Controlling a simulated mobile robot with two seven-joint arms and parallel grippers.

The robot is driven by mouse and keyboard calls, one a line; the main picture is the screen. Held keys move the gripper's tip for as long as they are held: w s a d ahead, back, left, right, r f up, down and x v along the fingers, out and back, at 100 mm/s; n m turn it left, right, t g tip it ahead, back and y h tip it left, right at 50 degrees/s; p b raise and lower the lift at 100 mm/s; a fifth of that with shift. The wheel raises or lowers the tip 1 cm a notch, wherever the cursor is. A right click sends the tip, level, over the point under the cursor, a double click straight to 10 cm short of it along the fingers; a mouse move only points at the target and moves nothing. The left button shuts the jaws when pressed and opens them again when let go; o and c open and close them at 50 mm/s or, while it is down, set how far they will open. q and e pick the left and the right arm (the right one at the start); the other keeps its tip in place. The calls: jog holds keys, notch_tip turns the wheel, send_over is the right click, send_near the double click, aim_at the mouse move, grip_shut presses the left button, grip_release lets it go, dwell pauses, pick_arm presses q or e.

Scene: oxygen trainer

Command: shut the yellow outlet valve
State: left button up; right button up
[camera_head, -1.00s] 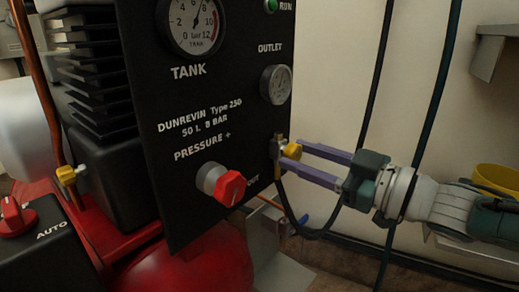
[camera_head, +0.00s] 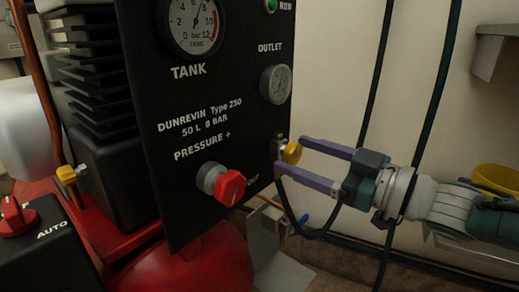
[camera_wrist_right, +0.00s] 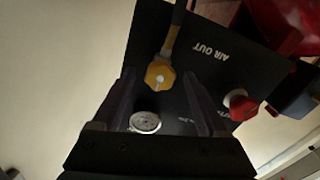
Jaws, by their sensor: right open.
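The yellow outlet valve (camera_head: 292,151) sits on a brass fitting at the lower right edge of the black panel (camera_head: 180,110), below the outlet gauge (camera_head: 276,84). My right gripper (camera_head: 293,157) is open, with one finger above the yellow knob and one below it. In the right wrist view, the yellow knob (camera_wrist_right: 159,75) lies between the ends of the two fingers (camera_wrist_right: 158,82), with a gap visible on each side. The exact angle of the knob is hard to tell. My left gripper is not in view.
A red pressure knob (camera_head: 231,187) stands out from the panel left of my gripper. A black hose (camera_head: 297,222) loops down from the valve under my fingers. Dark cables (camera_head: 437,95) hang before the wall, and a yellow bowl (camera_head: 496,177) is at the far right.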

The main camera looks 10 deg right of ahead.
jog(key=shift+s+d, duration=0.15)
jog(key=shift+s, duration=0.05)
jog(key=p+v, duration=0.4)
jog(key=v, duration=0.5)
jog(key=shift+s, duration=0.2)
jog(key=shift+d, duration=0.15)
